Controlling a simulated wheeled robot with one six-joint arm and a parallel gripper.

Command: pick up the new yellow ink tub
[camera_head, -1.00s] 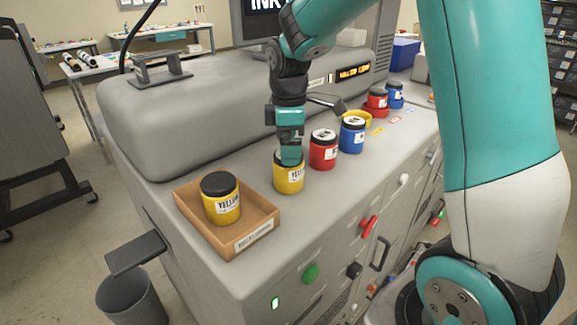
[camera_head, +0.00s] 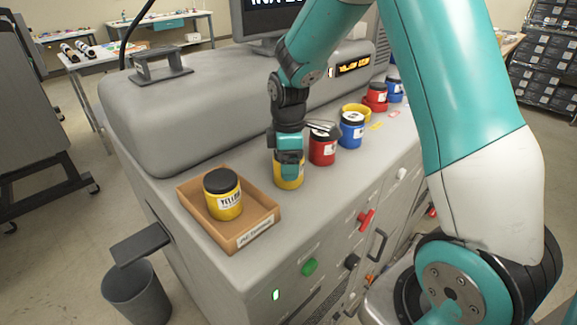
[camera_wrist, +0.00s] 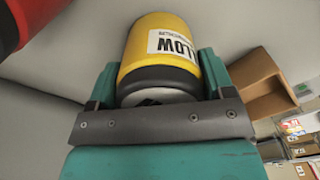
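A yellow ink tub (camera_head: 288,172) with a dark lid stands on the grey machine top, between the cardboard tray and a red tub. My gripper (camera_head: 289,163) points down over it and hides its lid and part of its front in the head view. In the wrist view the same tub (camera_wrist: 164,45) lies between my gripper's fingers (camera_wrist: 160,85), which are flush against both sides with no clear gap. The tub appears to rest on the surface. A second yellow tub (camera_head: 223,196) with a black lid stands in the tray.
The open cardboard tray (camera_head: 258,236) sits at the near left end. A red tub (camera_head: 322,149) and a blue tub (camera_head: 351,132) stand close to the right.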

